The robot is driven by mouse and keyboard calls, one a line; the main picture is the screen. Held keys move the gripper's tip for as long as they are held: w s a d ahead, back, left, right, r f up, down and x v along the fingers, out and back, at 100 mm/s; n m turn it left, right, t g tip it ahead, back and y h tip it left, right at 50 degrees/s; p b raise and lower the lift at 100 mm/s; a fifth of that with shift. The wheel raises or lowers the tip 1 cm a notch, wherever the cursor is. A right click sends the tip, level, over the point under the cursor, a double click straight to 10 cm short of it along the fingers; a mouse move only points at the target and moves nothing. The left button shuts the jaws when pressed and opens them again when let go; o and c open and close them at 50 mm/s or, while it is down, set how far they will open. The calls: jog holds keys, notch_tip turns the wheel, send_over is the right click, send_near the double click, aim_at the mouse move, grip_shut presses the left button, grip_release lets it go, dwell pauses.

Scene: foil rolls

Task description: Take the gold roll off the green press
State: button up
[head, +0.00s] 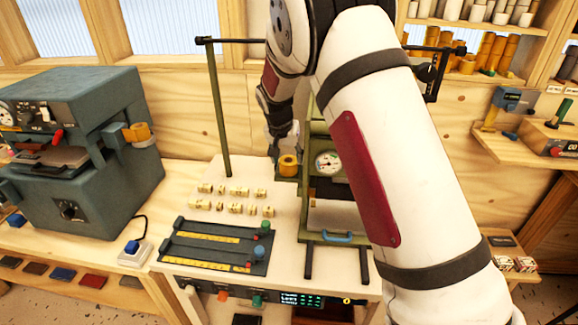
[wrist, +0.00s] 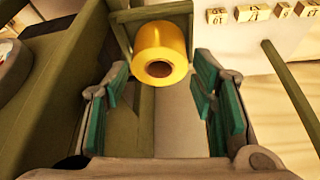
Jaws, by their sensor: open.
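The gold roll (head: 288,165) sits on a bracket at the left side of the green press (head: 318,128). In the wrist view the gold roll (wrist: 160,52) is at the top centre, its dark core hole facing the camera, with the green bracket (wrist: 122,20) around its back. My gripper (wrist: 162,88) is open, with its teal-padded fingers spread to either side just short of the roll. Nothing is between the fingers. In the head view my gripper (head: 283,143) is just above the roll, and my arm hides much of the press.
A blue-grey machine (head: 75,150) with another gold roll (head: 137,132) stands at the left. Small lettered blocks (head: 235,191) and a slotted panel (head: 215,243) lie left of the press. A green post (head: 218,110) rises close to my gripper. Shelves with rolls (head: 490,50) are at the back right.

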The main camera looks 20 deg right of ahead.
jog(key=shift+x, duration=1.5)
jog(key=c, duration=0.9)
jog(key=shift+o, duration=0.2)
jog(key=shift+r, duration=0.15)
